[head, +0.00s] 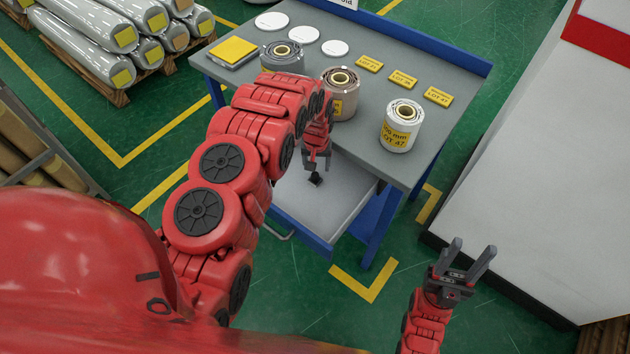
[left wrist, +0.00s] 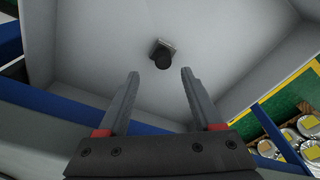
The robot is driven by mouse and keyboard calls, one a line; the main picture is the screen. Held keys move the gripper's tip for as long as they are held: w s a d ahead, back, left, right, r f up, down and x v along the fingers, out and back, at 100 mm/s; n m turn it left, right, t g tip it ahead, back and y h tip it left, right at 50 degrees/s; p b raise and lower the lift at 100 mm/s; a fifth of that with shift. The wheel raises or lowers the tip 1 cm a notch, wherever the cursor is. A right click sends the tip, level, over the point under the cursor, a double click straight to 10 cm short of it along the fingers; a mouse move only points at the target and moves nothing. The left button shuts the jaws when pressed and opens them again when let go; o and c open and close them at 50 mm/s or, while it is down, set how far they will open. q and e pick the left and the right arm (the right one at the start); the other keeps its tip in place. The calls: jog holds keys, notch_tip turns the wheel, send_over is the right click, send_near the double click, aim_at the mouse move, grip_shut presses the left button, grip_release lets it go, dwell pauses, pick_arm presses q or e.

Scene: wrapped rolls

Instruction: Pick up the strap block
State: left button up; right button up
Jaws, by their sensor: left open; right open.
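A small dark block with a black knob-like part and a grey base, apparently the strap block (head: 315,180), lies in the open drawer (head: 335,205) of the table. In the left wrist view the block (left wrist: 162,53) sits on the pale drawer floor, just beyond and between my fingertips. My left gripper (head: 317,163) is over the drawer, pointing down, open and empty. Its two fingers also show in the left wrist view (left wrist: 160,74), apart from the block. My right gripper (head: 472,246) is open and empty at the lower right, away from the table.
The grey table (head: 300,75) carries several rolls, white discs and yellow labels. A white roll (head: 401,127) stands near its front right. The drawer walls surround the block. A large pale cabinet (head: 540,170) stands at the right. Wrapped rolls (head: 95,40) lie on pallets at the left.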

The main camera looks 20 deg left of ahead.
aim_at(315, 174)
pick_arm(q)
jog(key=shift+f, duration=0.4)
jog(key=shift+f+p, duration=0.35)
jog(key=f, duration=0.1)
jog(key=f+p, duration=0.1)
jog(key=shift+a+f, duration=0.3)
jog(key=shift+f, duration=0.05)
jog(key=shift+w+f, duration=0.25)
jog(key=shift+f, duration=0.5)
jog(key=shift+s+f, duration=0.1)
jog(key=shift+f, duration=0.1)
grip_shut()
